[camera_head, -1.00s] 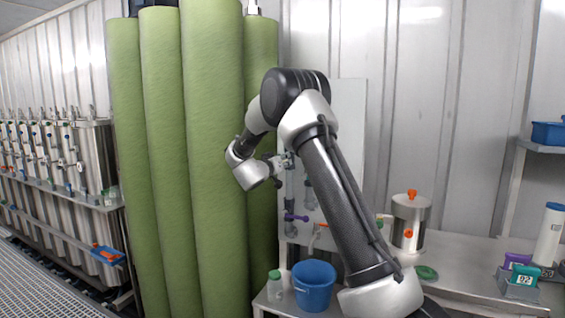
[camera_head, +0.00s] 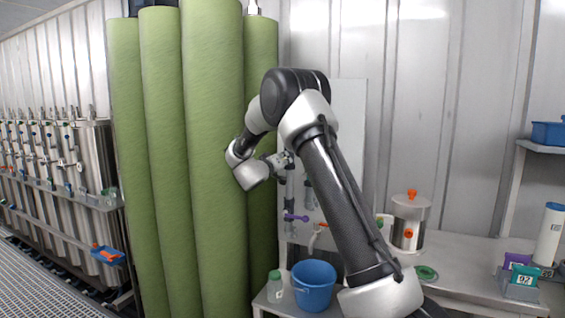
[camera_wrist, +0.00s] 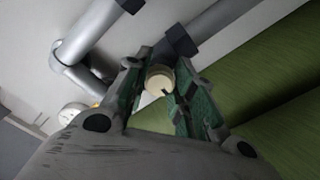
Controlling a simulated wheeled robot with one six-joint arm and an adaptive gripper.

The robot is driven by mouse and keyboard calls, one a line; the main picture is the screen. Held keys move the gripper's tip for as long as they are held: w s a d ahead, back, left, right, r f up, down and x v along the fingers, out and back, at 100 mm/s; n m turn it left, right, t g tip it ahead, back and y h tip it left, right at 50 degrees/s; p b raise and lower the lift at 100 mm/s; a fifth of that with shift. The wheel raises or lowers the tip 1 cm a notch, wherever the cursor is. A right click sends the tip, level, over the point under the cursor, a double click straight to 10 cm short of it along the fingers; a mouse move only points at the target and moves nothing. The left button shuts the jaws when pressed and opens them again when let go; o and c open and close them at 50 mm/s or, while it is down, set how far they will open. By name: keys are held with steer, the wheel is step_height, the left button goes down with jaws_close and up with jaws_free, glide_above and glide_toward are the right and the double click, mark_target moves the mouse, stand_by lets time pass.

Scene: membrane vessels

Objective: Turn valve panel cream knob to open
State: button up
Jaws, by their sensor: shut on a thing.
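The cream knob (camera_wrist: 159,79) sits between the two green-lined fingers of my gripper (camera_wrist: 160,92) in the wrist view. The fingers are shut on it from both sides, and its round cream face with a dark mark shows between them. In the head view my gripper (camera_head: 283,160) reaches the upper part of the white valve panel (camera_head: 349,100). The knob itself is hidden there behind my gripper and wrist. Grey pipes (camera_wrist: 96,32) run on the panel beside the knob.
Tall green cylinders (camera_head: 215,150) stand close to my wrist on the left. A blue bucket (camera_head: 314,288) and a green-capped bottle (camera_head: 274,288) stand below. A round gauge (camera_wrist: 72,113) is near the pipes.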

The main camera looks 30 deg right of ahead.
steer(key=shift+s+f, duration=0.1)
steer(key=shift+f, duration=0.25)
steer(key=o, duration=1.1)
steer(key=shift+c, duration=0.2)
steer(key=shift+r, duration=0.2)
steer(key=shift+a, duration=0.1)
steer(key=v, duration=1.1)
steer(key=shift+s+a, duration=0.3)
